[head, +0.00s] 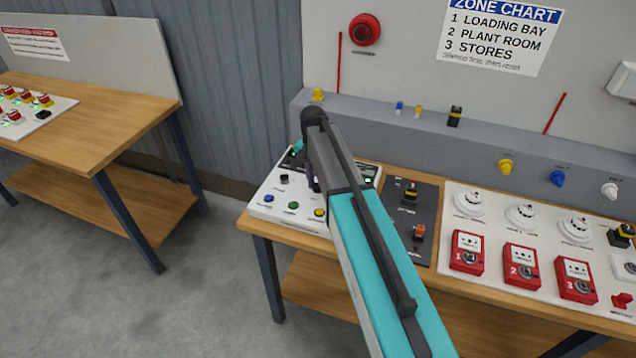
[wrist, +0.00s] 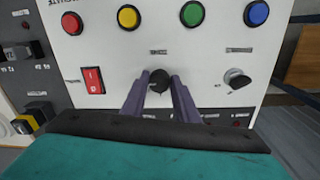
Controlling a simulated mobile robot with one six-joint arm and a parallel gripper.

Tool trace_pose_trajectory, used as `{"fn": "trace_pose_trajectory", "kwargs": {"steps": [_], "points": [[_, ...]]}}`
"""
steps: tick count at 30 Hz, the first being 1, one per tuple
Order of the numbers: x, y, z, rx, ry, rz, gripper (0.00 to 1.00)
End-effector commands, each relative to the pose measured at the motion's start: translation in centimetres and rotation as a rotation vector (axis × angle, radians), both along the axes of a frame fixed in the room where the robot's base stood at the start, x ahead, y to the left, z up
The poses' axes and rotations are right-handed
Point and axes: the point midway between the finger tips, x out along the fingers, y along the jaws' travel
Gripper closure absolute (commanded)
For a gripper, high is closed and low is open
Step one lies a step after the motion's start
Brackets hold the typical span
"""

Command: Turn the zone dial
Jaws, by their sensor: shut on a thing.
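The white control panel (head: 262,208) stands on the wooden bench, and it fills most of the wrist view (wrist: 110,48). In the head view my gripper (head: 315,186) points down at the panel, and my arm hides the dial.
A grey knob (wrist: 237,78) is to the right in the wrist view. Red (wrist: 72,23), yellow (wrist: 129,16), green (wrist: 192,13) and blue (wrist: 257,13) buttons line the panel. A red rocker switch (wrist: 92,80) is close left. A dark panel (head: 409,215) adjoins.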

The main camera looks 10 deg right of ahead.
Motion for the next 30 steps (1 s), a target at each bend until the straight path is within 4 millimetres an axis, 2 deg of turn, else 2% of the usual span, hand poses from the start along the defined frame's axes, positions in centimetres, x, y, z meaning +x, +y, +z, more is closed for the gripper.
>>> {"fn": "trace_pose_trajectory", "kwargs": {"steps": [14,30], "points": [[-0.21,-0.25,-0.23,-0.012,0.005,0.109,0.95],[-0.35,-0.39,-0.25,-0.012,0.005,0.523,0.95]]}}
